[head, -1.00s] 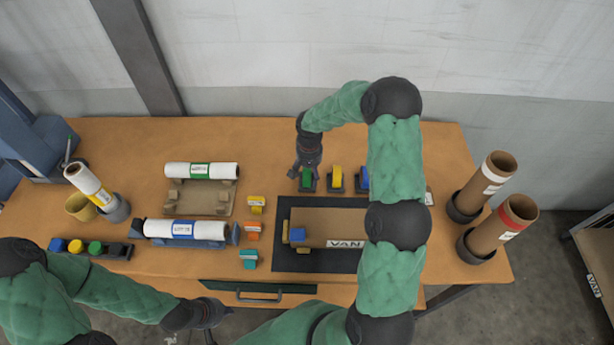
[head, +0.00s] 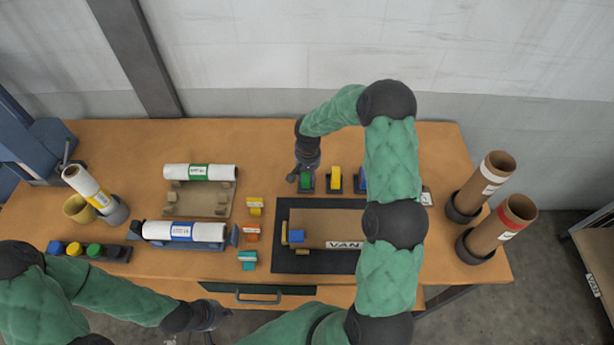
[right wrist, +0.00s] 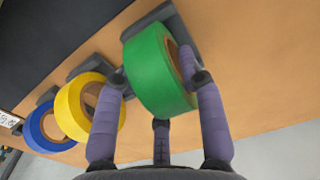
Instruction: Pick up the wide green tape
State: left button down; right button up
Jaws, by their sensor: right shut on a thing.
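The wide green tape (right wrist: 152,72) is a thick roll standing upright in a dark holder (right wrist: 160,18) on the table. It also shows in the head view (head: 307,181), partly covered by my gripper. My right gripper (right wrist: 160,85) is shut on the green tape, with fingers on both sides of the roll; it also shows in the head view (head: 301,178). The roll still appears to be at its holder. My left gripper (head: 212,312) is low at the front left, away from the tapes, and its fingers are too unclear to judge.
A yellow tape (right wrist: 90,105) and a blue tape (right wrist: 50,128) stand in holders beside the green one. A dark mat (head: 283,262) with a cardboard box (head: 330,222) lies in front. White rolls (head: 200,172) sit to the left. Cardboard tubes (head: 490,228) stand at the right.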

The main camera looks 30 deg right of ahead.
jog(key=shift+w+r, duration=0.1)
jog(key=shift+r, duration=0.5)
notch_tip(320, 180, up, 2)
jog(key=shift+r, duration=0.15)
jog(key=s+a+r, duration=0.8)
jog(key=s+r, duration=0.1)
jog(key=s, duration=0.2)
jog(key=shift+s+a+r, duration=0.2)
jog(key=shift+a+r, duration=0.05)
